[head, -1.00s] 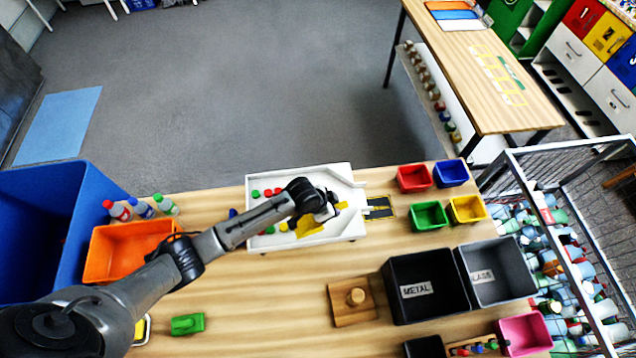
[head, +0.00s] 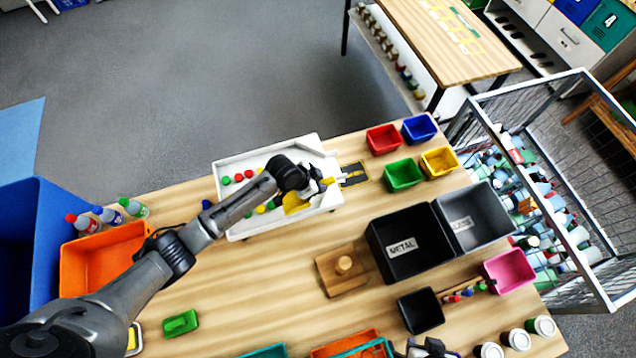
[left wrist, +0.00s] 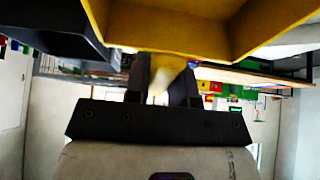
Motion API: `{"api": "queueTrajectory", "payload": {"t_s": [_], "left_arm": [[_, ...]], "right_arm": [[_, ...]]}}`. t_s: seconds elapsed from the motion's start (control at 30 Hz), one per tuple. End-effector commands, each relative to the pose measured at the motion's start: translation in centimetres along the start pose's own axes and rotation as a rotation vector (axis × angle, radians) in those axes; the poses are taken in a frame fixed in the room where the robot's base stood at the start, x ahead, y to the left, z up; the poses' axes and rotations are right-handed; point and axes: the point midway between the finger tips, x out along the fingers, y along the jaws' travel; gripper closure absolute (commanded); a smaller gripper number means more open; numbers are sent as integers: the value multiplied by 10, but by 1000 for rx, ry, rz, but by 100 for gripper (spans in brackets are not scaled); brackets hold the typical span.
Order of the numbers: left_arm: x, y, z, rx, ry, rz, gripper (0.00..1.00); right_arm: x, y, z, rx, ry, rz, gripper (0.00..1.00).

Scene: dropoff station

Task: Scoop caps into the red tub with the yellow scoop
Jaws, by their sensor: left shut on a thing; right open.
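My left gripper (head: 322,186) is shut on the yellow scoop (head: 294,204) over the right part of the white tray (head: 236,165). The scoop also fills the top of the left wrist view (left wrist: 170,38). Whether it touches the tray floor or holds caps I cannot tell. Loose red caps (head: 238,178), green caps (head: 226,181) and others lie in the tray, partly hidden by my left arm. The small red tub (head: 383,140) stands right of the tray, at the table's back edge. My right gripper (head: 425,346) is open, only partly in view at the bottom edge.
Blue (head: 419,129), green (head: 403,175) and yellow (head: 440,161) tubs stand beside the red one. A black METAL bin (head: 385,262) and a grey bin (head: 477,225) are in front of them. Bottles (head: 134,207) and an orange bin (head: 80,262) are at left.

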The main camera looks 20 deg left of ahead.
Motion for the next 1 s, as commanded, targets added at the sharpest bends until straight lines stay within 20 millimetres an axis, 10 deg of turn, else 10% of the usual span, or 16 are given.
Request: {"api": "queueTrajectory", "payload": {"t_s": [1.0], "left_arm": [[36,0,24,0,0,-1,100]], "right_arm": [[40,-3,12,5,1,-4,57]]}}
